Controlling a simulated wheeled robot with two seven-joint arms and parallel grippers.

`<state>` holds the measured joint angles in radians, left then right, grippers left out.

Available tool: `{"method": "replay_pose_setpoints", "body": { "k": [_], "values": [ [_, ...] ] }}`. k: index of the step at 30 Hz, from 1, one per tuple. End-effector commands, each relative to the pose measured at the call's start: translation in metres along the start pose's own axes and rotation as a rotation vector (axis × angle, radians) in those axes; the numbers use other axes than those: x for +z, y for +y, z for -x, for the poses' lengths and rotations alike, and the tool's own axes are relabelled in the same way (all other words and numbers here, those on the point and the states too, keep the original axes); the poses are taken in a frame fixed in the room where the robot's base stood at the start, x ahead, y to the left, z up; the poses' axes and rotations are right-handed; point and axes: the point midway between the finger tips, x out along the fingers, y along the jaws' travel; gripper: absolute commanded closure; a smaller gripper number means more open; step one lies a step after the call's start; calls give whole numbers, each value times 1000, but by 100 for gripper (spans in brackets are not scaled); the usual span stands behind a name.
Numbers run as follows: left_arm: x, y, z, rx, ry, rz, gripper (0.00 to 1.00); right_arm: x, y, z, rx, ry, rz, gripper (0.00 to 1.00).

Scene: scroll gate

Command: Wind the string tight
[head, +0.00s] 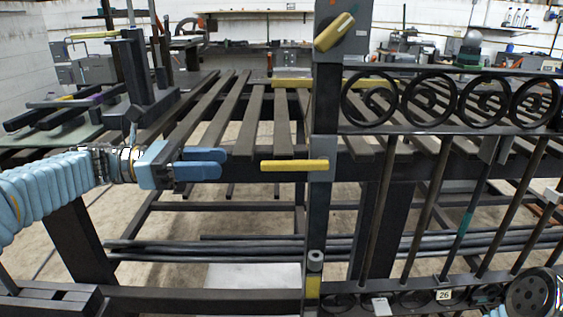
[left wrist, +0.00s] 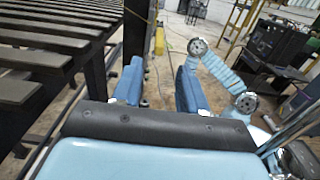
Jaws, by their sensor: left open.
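No string can be made out in either view. A dark upright post (head: 322,200) stands at the near edge of the slatted bench and carries a yellow handle (head: 335,32) set at a slant on a grey box at its top. A horizontal yellow bar (head: 295,166) sticks out to the left from the post at mid height. My left gripper (head: 224,163) is open and empty, left of this bar and apart from it, with its blue fingers pointing right. Its two fingers also show in the left wrist view (left wrist: 160,70) with nothing between them. My right gripper is not in view.
A black scroll gate panel (head: 450,131) with slanted bars is right of the post. The slatted bench (head: 242,125) lies behind my left gripper. Another yellow bar (head: 305,83) is on the bench. Long dark rods (head: 220,250) lie below.

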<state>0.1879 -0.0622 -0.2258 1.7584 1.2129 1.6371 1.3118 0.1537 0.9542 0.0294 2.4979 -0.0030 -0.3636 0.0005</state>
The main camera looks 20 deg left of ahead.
Motion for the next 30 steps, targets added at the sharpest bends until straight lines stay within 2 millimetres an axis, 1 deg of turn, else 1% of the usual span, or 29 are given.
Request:
{"method": "replay_pose_setpoints", "body": {
  "k": [5, 9, 12, 15, 18, 21, 29, 30],
  "values": [
    [-1, -1, -37, -5, 2, 1, 57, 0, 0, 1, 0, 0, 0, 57],
    [-1, -1, -71, -5, 3, 2, 57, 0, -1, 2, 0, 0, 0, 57],
    [-2, -1, -92, -5, 4, 1, 57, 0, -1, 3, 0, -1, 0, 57],
    [-2, 0, -108, -3, 3, 1, 57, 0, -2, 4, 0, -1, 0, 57],
    [-2, 0, -119, -2, 4, 1, 57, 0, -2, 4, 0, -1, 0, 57],
    [-3, 0, -125, 0, 5, 1, 57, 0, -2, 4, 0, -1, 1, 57],
    [-3, 0, -127, 0, 5, 1, 57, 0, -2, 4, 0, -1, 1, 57],
    [-3, 0, -127, 0, 5, 1, 59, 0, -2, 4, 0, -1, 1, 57]
  ]
}}
